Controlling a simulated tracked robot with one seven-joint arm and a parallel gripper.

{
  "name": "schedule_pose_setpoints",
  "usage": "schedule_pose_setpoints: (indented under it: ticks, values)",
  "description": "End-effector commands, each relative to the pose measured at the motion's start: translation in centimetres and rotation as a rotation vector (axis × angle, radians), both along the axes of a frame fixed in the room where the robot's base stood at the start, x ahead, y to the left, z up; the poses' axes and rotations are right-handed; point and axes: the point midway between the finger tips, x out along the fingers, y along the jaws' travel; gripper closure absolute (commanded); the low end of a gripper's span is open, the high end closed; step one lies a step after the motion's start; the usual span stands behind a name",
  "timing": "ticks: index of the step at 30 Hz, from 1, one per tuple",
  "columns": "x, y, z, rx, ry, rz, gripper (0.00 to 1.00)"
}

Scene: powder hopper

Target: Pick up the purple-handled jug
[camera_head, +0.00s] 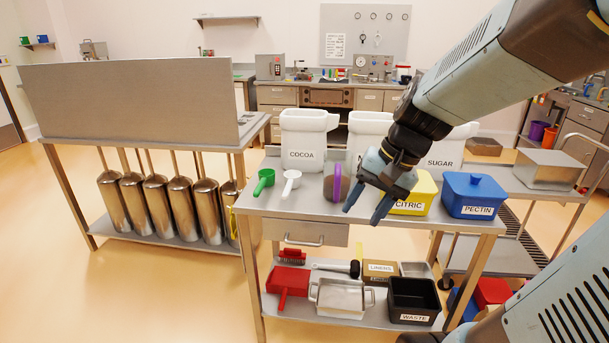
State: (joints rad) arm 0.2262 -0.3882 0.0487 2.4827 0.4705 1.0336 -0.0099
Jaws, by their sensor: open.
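The jug (329,187) with a purple handle (338,184) stands on the steel table, right of the white scoop. Its body is partly see-through with something brownish in it. My gripper (362,216) is open, with its fingers pointing down and to the left, just right of the jug in the picture. It looks apart from the jug, and nothing shows between the fingers. How far it is from the jug in depth I cannot tell.
A green scoop (264,181) and a white scoop (291,182) lie left of the jug. A COCOA bin (303,133) stands behind, with a SUGAR bin (455,150) further right. A yellow CITRIC box (422,190) and blue PECTIN box (474,190) stand to the right.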

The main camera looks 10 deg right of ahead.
Motion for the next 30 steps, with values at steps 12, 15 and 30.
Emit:
schedule_pose_setpoints:
  ticks: [12, 15, 30]
  values:
    - [6.2, 1.4, -4.4, 0.482, 0.309, -0.36, 0.49]
    - [8.1, 1.1, -5.3, 0.604, 0.366, -0.454, 0.49]
    - [17.7, -5.5, -10.1, 1.235, 0.55, -0.965, 0.49]
